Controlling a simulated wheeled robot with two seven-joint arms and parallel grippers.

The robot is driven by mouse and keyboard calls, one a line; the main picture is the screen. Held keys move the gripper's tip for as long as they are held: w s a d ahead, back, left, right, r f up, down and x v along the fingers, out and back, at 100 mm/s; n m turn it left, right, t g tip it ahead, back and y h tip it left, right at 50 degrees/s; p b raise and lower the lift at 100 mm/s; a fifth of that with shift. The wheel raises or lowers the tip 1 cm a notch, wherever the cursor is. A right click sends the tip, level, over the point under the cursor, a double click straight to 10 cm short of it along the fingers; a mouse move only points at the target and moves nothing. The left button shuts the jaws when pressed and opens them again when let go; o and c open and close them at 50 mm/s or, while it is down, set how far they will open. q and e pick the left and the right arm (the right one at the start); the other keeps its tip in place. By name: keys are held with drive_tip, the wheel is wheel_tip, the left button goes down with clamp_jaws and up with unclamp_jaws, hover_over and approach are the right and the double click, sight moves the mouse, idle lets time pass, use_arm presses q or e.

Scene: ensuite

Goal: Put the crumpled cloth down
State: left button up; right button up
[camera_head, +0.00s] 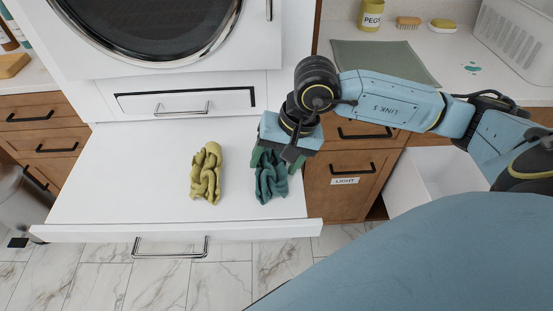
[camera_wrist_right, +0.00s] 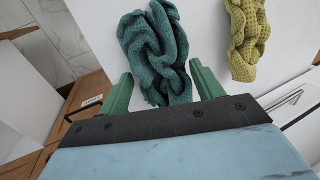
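A crumpled teal cloth (camera_head: 271,182) rests on the white pull-out shelf (camera_head: 130,170), near its right end. My right gripper (camera_head: 278,160) points down over it. In the right wrist view the gripper's green fingers (camera_wrist_right: 160,72) are wide apart, one on each side of the teal cloth (camera_wrist_right: 155,45). A small gap shows beside the left finger; whether the right finger touches the cloth I cannot tell. A crumpled yellow cloth (camera_head: 206,173) lies on the shelf to the left, apart from the teal one; it also shows in the right wrist view (camera_wrist_right: 247,38). My left gripper is out of view.
A white front-loading machine (camera_head: 250,50) stands behind the shelf. A wooden drawer labelled LIGHT (camera_head: 340,195) and an open white bin (camera_head: 420,180) are to the right. The counter holds a grey-green mat (camera_head: 385,58), a PEGS jar (camera_head: 372,15) and a white basket (camera_head: 515,40).

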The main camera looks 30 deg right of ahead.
drive_tip(key=shift+o, duration=1.1)
drive_tip(key=shift+a, duration=0.2)
drive_tip(key=shift+o, duration=0.7)
drive_tip(key=shift+a, duration=0.1)
drive_tip(key=shift+r+p, duration=0.25)
drive_tip(key=shift+p, duration=0.1)
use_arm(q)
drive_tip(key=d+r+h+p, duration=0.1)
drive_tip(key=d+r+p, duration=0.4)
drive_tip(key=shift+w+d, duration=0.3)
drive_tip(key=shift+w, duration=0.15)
use_arm(e)
drive_tip(key=v, duration=1.2)
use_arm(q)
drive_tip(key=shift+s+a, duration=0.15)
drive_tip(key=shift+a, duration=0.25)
use_arm(e)
drive_tip(key=shift+f, duration=0.1)
